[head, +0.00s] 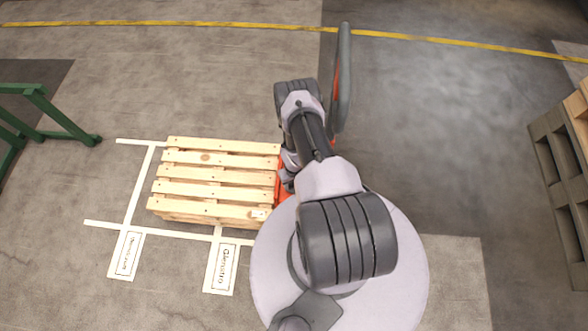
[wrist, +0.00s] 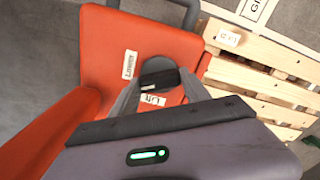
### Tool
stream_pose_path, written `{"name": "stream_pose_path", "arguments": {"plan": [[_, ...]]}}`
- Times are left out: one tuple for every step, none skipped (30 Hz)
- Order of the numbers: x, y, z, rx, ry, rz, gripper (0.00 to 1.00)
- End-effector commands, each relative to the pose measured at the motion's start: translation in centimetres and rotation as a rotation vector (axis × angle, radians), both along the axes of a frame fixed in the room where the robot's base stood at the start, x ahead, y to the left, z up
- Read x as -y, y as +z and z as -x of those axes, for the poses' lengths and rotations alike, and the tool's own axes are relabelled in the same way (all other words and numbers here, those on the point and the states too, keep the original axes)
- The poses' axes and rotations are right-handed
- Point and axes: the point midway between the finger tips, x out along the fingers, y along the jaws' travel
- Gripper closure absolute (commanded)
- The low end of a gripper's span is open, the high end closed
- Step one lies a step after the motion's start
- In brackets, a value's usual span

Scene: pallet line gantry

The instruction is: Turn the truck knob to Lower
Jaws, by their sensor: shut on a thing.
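The truck's orange-red panel (wrist: 105,35) fills the left and middle of the wrist view. On it is a dark round knob (wrist: 154,65) with a black grip bar. A white "Lower" label (wrist: 130,64) is left of the knob, and a "Lift" label (wrist: 153,99) is below it. My gripper (wrist: 160,80) is shut on the knob, one grey finger on each side. Which label the knob points to cannot be told. In the head view my arm hides the knob and gripper; orange parts of the truck (head: 282,182) show beside the pallet.
A wooden pallet (head: 215,174) lies left of the truck, within white floor markings (head: 140,185). The truck's grey handle (head: 343,75) rises beside my arm. A green rail (head: 50,110) stands at left and stacked pallets (head: 560,165) at right. Floor between is clear.

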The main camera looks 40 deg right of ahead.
Motion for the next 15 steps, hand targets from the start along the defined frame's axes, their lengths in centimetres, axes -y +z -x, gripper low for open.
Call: {"name": "stream_pose_path", "arguments": {"plan": [[-0.03, -0.10, 0.05, -0.001, -0.041, 0.000, 0.86], [-0.03, -0.10, 0.04, -0.001, -0.068, 0.000, 0.86], [-0.03, -0.10, 0.05, -0.001, -0.105, 0.000, 0.86], [-0.04, -0.10, 0.05, -0.001, -0.130, 0.000, 0.86], [-0.03, -0.09, 0.05, -0.001, -0.157, 0.000, 0.86], [-0.03, -0.09, 0.05, -0.001, -0.190, 0.000, 0.86], [-0.04, -0.08, 0.05, -0.001, -0.215, 0.000, 0.86], [-0.04, -0.08, 0.05, -0.001, -0.239, -0.001, 0.86], [-0.03, -0.07, 0.06, -0.001, -0.268, -0.001, 0.86], [-0.04, -0.06, 0.06, -0.001, -0.291, -0.001, 0.86], [-0.04, -0.06, 0.06, -0.001, -0.311, -0.001, 0.86], [-0.05, -0.05, 0.07, -0.001, -0.337, -0.001, 0.86], [-0.05, -0.05, 0.07, -0.001, -0.355, -0.001, 0.86], [-0.05, -0.04, 0.07, -0.001, -0.373, -0.001, 0.86], [-0.05, -0.04, 0.07, -0.001, -0.395, -0.001, 0.86]]}}
